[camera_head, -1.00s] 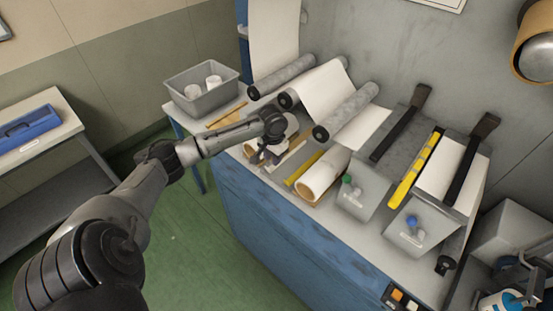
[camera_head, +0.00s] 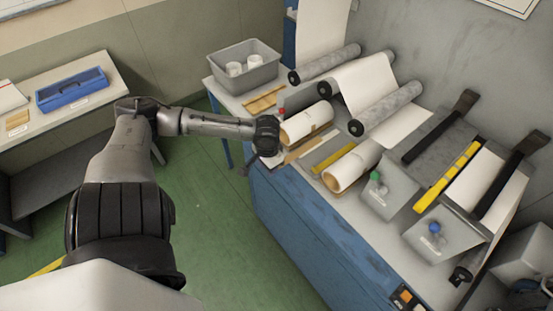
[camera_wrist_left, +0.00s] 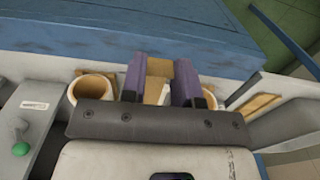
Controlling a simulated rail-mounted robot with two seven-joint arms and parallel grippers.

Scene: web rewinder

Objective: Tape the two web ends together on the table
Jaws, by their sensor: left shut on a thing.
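My left gripper (camera_head: 262,158) is at the front left edge of the blue table (camera_head: 300,215), partly hidden by its own wrist. In the left wrist view its two fingers (camera_wrist_left: 160,70) are shut with a tan piece (camera_wrist_left: 160,68) filling the gap; what it is cannot be told. The white web runs over the grey rollers: one sheet hangs at the back (camera_head: 320,30), another crosses the middle roller (camera_head: 365,85), and a lower piece lies on the table (camera_head: 415,122). My right gripper is not in view.
Two paper rolls with brown cores (camera_head: 305,122) (camera_head: 352,168) lie near the front edge. A grey bin (camera_head: 243,70) with white rolls stands at the back left. Grey boxes (camera_head: 390,190), a yellow bar (camera_head: 447,175) and black arms (camera_head: 440,127) stand to the right.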

